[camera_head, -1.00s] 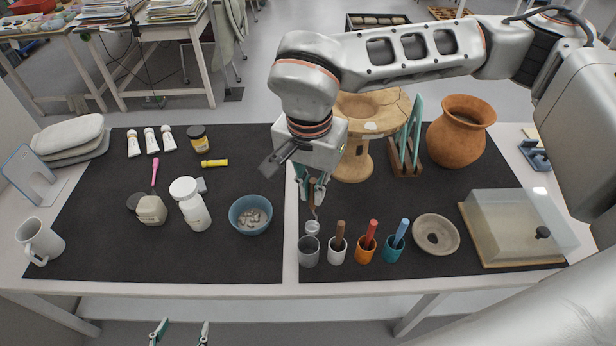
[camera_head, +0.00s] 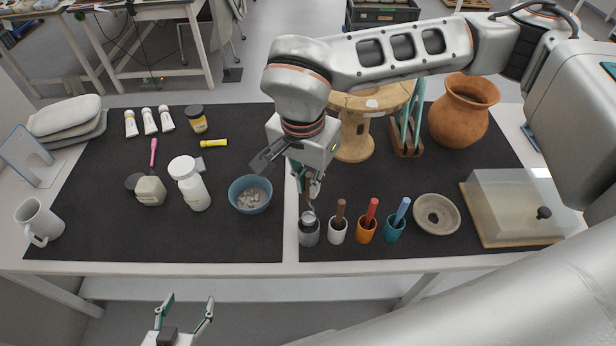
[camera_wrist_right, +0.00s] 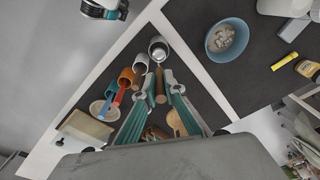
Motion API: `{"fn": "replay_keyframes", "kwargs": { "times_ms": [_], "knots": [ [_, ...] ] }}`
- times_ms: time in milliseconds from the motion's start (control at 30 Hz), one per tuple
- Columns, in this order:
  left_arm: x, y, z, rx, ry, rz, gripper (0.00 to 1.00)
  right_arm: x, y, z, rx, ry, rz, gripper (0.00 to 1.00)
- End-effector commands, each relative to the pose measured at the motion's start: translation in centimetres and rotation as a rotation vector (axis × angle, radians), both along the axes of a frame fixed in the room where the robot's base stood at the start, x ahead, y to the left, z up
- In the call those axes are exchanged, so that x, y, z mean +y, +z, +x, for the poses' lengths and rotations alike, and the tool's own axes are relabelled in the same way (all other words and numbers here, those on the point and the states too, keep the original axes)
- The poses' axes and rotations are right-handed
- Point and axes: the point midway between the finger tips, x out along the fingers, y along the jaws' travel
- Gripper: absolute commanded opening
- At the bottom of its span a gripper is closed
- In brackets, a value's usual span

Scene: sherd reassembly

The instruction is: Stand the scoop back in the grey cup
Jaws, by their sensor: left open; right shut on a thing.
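My right gripper (camera_head: 308,178) is shut on the brown handle of the scoop (camera_head: 308,190). The scoop hangs handle up, its metal bowl at the mouth of the grey cup (camera_head: 308,237). I cannot tell how far, if at all, the bowl is inside the rim. In the right wrist view the handle (camera_wrist_right: 161,86) lies between the fingertips, and the grey cup (camera_wrist_right: 158,48) is straight beyond it. My left gripper (camera_head: 189,299) is open and empty, in front of the table.
Right of the grey cup stand a white cup (camera_head: 338,234), an orange cup (camera_head: 366,233) and a teal cup (camera_head: 392,232), each holding a handled tool. A blue bowl (camera_head: 250,195) of sherds is to the left. A wooden stand (camera_head: 355,140) is behind.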

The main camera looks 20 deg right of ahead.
Motion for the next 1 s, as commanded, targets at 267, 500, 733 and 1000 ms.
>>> {"fn": "replay_keyframes", "kwargs": {
  "times_ms": [267, 500, 733, 1000],
  "knots": [
    [0.1, -1.9, 0.0, -0.002, 0.000, -0.001, 0.61, 0.0, -2.3, 0.0, -0.001, 0.000, -0.001, 0.00],
    [0.1, -3.7, -0.3, 0.008, 0.000, 0.002, 0.61, 0.0, -4.0, 0.0, -0.001, 0.001, 0.000, 0.00],
    [0.2, -5.5, -0.7, 0.021, 0.000, 0.003, 0.61, 0.0, -5.7, 0.0, 0.000, 0.001, 0.000, 0.00],
    [0.2, -6.9, -1.1, 0.030, 0.000, 0.004, 0.61, 0.0, -7.1, 0.0, -0.001, 0.001, 0.000, 0.00]
  ]
}}
